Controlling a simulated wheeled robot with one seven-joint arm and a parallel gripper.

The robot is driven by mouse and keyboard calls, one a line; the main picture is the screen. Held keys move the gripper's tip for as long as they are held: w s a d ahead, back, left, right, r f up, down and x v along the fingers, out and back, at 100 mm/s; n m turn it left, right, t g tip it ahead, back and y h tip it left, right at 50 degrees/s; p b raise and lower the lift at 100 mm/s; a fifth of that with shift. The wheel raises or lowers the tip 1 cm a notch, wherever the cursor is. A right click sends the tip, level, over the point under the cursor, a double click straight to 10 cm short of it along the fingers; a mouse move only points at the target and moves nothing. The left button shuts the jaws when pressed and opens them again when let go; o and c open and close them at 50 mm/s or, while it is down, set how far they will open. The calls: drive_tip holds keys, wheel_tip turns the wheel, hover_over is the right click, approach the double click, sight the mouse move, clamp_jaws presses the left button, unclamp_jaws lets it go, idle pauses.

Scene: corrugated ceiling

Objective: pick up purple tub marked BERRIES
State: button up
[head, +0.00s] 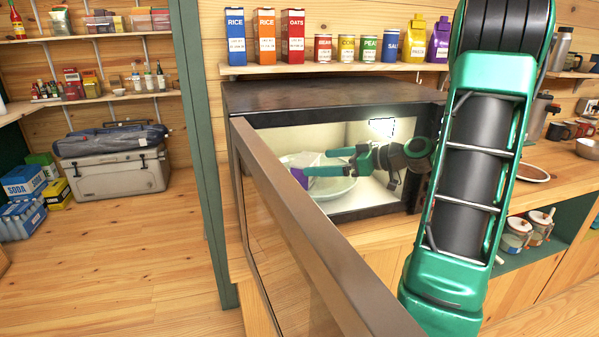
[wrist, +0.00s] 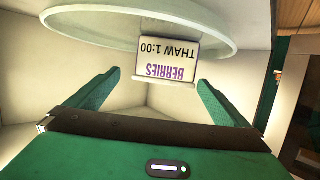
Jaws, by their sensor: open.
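The microwave (head: 335,92) has its door (head: 300,230) swung open toward me. Inside it, a pale round plate (head: 335,190) carries a whitish shape and a small purple part of the tub (head: 299,177), mostly hidden by the door edge and my gripper. My gripper (head: 318,162) is inside the microwave, open, its fingers pointing left toward the tub. In the wrist view a white label (wrist: 168,62) reads BERRIES, THAW 1:00, upside down, between and beyond the spread fingers of my gripper (wrist: 158,82). No purple tub wall shows clearly there.
The open door stands close in front of my arm, and the microwave walls surround my gripper.

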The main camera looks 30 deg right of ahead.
sight(314, 162)
drive_tip(key=x, duration=0.2)
drive_tip(key=a+x, duration=0.1)
drive_tip(key=x, duration=0.2)
drive_tip(key=shift+s+r, duration=0.2)
drive_tip(key=x, duration=0.5)
drive_tip(key=shift+a+r, duration=0.1)
drive_tip(key=shift+r, duration=0.05)
drive_tip(key=c, duration=1.2)
drive_tip(key=shift+r, duration=0.1)
